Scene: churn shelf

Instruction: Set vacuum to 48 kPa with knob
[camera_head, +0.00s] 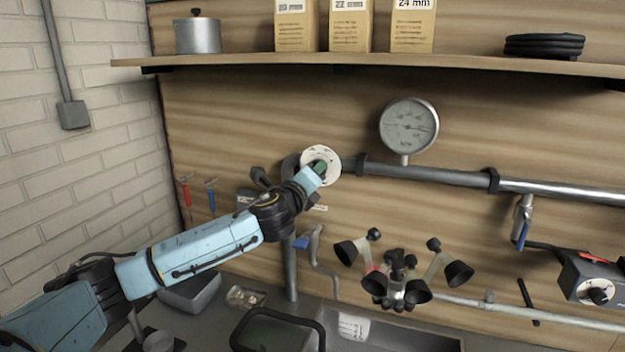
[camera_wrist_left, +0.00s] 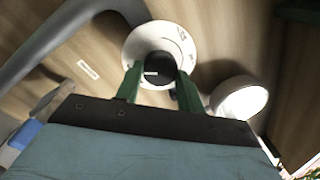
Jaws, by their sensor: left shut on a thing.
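The vacuum knob (camera_wrist_left: 157,68) is dark, with a pale marked dial plate (camera_head: 322,153) around it, on the pipe in front of the wooden wall. In the head view my left gripper (camera_head: 318,170) reaches it from the lower left and partly hides the knob. In the left wrist view the green fingers of my left gripper (camera_wrist_left: 158,88) are closed on the knob's two sides. The round gauge (camera_head: 408,127) marked kPa stands on the pipe to the right. Its needle points to the right, but its exact reading is too small to tell. My right gripper does not show.
A metal pipe (camera_head: 455,178) runs right from the knob, with a blue-handled valve (camera_head: 523,222) hanging from it. A dark box with a dial (camera_head: 597,287) is at the right. A shelf (camera_head: 380,64) with boxes is above. Below are a sink and a milking cluster (camera_head: 397,280).

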